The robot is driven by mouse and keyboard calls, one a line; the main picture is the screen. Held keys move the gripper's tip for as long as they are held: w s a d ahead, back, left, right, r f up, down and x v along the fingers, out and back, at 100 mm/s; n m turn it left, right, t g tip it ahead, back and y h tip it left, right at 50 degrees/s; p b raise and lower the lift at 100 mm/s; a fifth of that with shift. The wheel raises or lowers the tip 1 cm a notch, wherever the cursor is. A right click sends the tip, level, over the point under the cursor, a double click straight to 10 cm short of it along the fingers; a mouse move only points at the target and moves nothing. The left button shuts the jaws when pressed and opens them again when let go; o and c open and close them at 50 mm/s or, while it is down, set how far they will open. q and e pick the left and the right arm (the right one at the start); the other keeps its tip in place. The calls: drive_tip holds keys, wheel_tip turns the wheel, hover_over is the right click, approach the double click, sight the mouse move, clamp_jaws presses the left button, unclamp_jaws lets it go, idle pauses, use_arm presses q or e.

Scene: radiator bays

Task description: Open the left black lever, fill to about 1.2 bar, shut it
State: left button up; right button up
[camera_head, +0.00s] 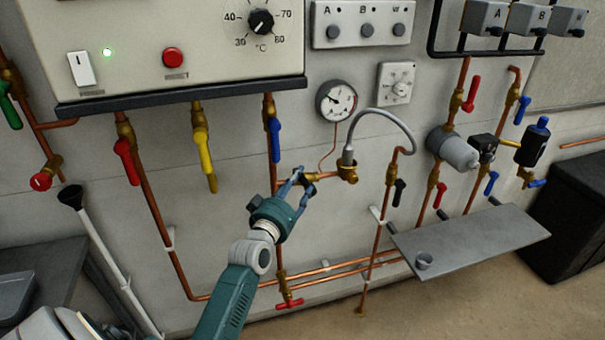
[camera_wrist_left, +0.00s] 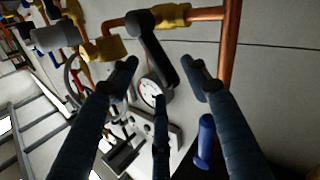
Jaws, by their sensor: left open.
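The left black lever (camera_wrist_left: 158,58) sits on a brass valve (camera_wrist_left: 172,15) in a short horizontal pipe and stands crosswise to that pipe. My left gripper (camera_head: 300,181) is open at this valve; in the left wrist view its fingers (camera_wrist_left: 160,69) lie on either side of the lever, with gaps. In the head view the fingers largely hide the lever. The round pressure gauge (camera_head: 336,101) hangs above right; it also shows in the left wrist view (camera_wrist_left: 150,92). Its needle is too small to read exactly. My right gripper is not in view.
A grey hose (camera_head: 384,112) arches from the brass fitting (camera_head: 348,172) to the pipe above another black lever (camera_head: 398,192). A blue lever (camera_head: 275,140) is close above my gripper. A grey shelf (camera_head: 475,240) juts out at lower right.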

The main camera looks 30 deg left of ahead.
sight(301, 178)
use_arm(q)
drive_tip(key=shift+x, duration=2.15)
clamp_jaws()
